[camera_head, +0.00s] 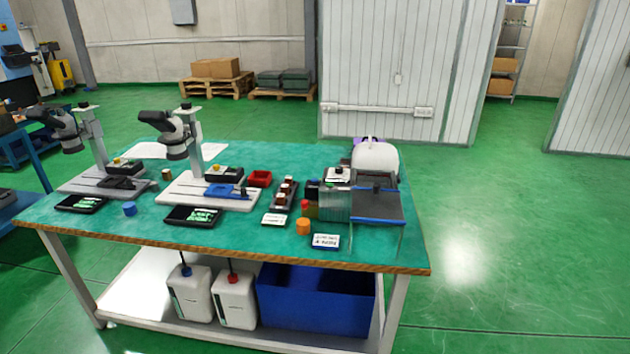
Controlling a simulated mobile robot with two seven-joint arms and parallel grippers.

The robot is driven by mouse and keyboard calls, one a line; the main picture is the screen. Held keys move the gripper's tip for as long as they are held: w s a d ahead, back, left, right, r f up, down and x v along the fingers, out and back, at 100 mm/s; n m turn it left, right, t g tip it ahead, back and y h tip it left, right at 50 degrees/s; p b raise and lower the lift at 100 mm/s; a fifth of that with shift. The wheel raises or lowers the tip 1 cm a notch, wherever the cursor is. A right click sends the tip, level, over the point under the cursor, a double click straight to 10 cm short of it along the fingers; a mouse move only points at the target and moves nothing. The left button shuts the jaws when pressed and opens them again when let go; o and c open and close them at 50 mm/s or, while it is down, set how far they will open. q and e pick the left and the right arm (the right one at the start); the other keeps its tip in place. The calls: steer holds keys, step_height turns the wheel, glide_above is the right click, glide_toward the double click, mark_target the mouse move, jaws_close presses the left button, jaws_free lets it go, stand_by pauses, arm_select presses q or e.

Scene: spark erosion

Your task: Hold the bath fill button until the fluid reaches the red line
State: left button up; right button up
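A clear, grey-green box (335,206) that looks like the bath stands at the right end of the green-topped workbench (240,235). A blue-edged tray or plate (378,221) is at its right side, and a white rounded container (375,159) is behind it. The fluid level, the red line and the fill button are too small to make out. A small red item (305,207) and an orange cylinder (303,227) stand left of the box. Neither of my grippers is in view.
Two grey-and-white stands with dark heads (75,130) (176,135) occupy the bench's left and middle. A blue bin (316,306) and white canisters (236,300) sit on the lower shelf. Green floor (500,230) to the right is clear.

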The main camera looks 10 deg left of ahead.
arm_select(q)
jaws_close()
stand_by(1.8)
